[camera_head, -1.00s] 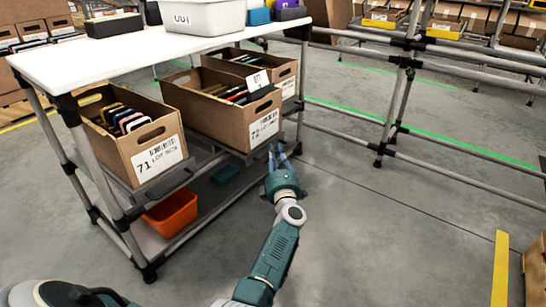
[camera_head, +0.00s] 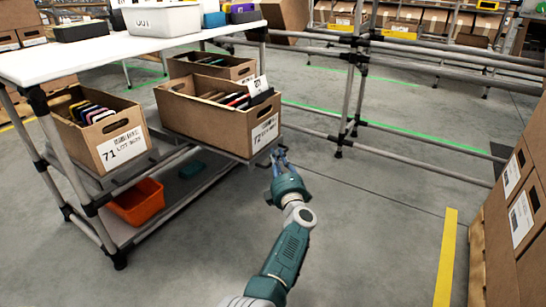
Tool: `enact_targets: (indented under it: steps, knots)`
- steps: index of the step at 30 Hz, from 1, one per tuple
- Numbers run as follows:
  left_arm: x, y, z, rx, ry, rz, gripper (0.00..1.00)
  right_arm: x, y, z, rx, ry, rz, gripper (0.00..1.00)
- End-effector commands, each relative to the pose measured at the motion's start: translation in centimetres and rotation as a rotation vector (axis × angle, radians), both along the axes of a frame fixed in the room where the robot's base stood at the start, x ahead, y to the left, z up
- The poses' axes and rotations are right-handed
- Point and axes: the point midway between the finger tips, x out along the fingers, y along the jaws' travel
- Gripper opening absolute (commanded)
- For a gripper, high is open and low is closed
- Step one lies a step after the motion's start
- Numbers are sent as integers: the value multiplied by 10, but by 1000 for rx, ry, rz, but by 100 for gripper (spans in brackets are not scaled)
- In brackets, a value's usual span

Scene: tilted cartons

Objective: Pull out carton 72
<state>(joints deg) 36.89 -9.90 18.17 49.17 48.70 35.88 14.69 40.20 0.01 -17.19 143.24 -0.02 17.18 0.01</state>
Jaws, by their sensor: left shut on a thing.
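Carton 72 (camera_head: 215,118) is an open brown carton with a white label reading 72 and upright items inside. It sits on the cart's middle level and juts out past its neighbours. My left gripper (camera_head: 278,156) is at the lower right end of carton 72, shut on its low front edge; the exact contact is small and hard to see. My right gripper is not in view.
Carton 71 (camera_head: 98,140) stands to the left and another carton (camera_head: 212,66) behind. An orange bin (camera_head: 137,203) is on the lower shelf. Stacked cartons (camera_head: 510,225) stand at the right. The floor (camera_head: 370,215) between is clear.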

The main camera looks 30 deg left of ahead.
Motion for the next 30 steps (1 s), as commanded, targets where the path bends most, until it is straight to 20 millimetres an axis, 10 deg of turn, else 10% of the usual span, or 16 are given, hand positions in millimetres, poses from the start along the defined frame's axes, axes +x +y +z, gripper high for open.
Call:
enact_targets:
  steps: [11, 13, 30]
  knots:
    - [0, -2, 0, 2, 2, -2, 0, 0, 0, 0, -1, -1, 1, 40]
    - [0, -2, 0, 2, 3, -2, 24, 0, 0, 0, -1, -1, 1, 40]
    - [0, 18, 0, 2, -2, 4, 24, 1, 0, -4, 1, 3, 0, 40]
